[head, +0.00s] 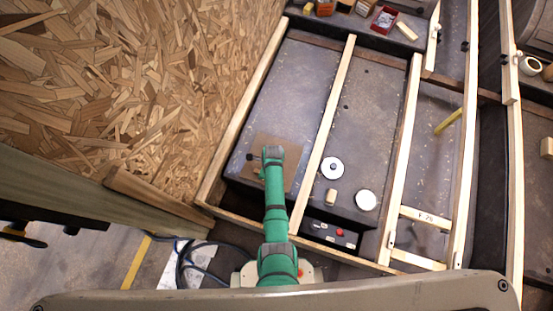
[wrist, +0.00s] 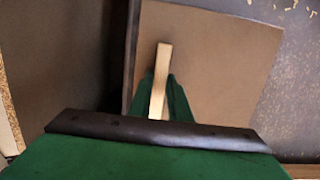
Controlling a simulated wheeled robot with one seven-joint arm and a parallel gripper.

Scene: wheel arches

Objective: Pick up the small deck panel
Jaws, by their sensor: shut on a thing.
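The small deck panel is a flat brown board (head: 290,150) in the left bay of the wooden framing in the head view. It fills much of the upper middle of the wrist view (wrist: 215,50). A pale wooden strip (wrist: 160,80) runs along it like a handle. My gripper (wrist: 163,92) has its green fingers on both sides of this strip and is shut on it. In the head view my green arm hides part of the panel and the fingertips. I cannot tell whether the panel rests on the dark surface or is raised.
Pale wooden battens (head: 335,100) divide the dark deck. A white disc (head: 332,168), another white disc (head: 366,200) and a small wooden block (head: 331,197) lie right of the panel. A chipboard wall (head: 130,80) stands left. A red bin (head: 384,19) sits at the far end.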

